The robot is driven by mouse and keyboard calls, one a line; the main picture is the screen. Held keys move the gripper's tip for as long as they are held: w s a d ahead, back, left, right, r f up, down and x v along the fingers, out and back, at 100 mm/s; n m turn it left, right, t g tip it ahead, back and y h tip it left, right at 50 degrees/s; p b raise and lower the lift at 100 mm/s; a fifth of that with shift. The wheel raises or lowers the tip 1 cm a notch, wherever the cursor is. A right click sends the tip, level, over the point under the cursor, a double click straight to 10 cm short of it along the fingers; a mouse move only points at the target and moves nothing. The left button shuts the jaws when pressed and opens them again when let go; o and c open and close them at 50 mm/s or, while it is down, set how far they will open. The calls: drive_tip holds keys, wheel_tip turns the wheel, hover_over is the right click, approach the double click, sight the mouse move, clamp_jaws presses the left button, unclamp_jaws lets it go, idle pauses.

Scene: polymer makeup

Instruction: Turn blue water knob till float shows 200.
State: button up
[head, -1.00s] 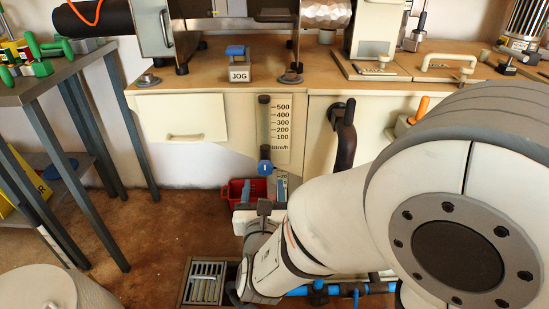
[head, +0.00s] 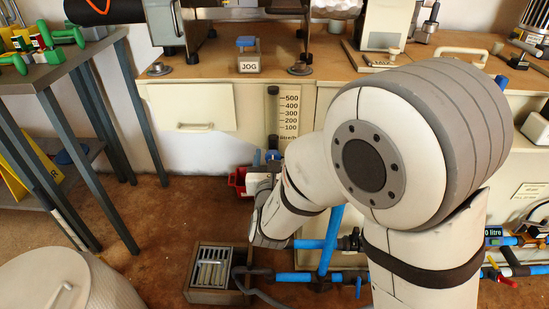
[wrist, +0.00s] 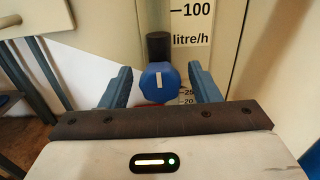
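The blue water knob (wrist: 159,82) with a white upright mark is in the middle of the wrist view. It sits below a dark cylinder (wrist: 158,47) at the foot of the flow tube. My gripper (wrist: 160,72) is open, with one blue finger on each side of the knob and a gap to each. In the head view my gripper (head: 264,160) is partly hidden by my arm. The flow tube (head: 273,112) stands beside a scale (head: 289,110) marked 100 to 500. The float's reading is too small to tell.
A red bin (head: 237,180) is just left of my gripper. A drain box (head: 210,268) and blue pipes (head: 327,245) lie below. A white drawer (head: 193,108) is left of the tube. A grey table (head: 45,78) stands at the left, with open floor between.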

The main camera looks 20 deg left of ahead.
drive_tip(key=c, duration=0.9)
drive_tip(key=shift+r+n+p, duration=0.1)
drive_tip(key=shift+n+p, duration=0.35)
drive_tip(key=shift+n, duration=0.05)
drive_tip(key=shift+c, duration=0.2)
drive_tip(key=shift+n+p, duration=0.45)
drive_tip(key=shift+n, duration=0.55)
drive_tip(key=o, duration=1)
drive_tip(key=shift+s, duration=0.1)
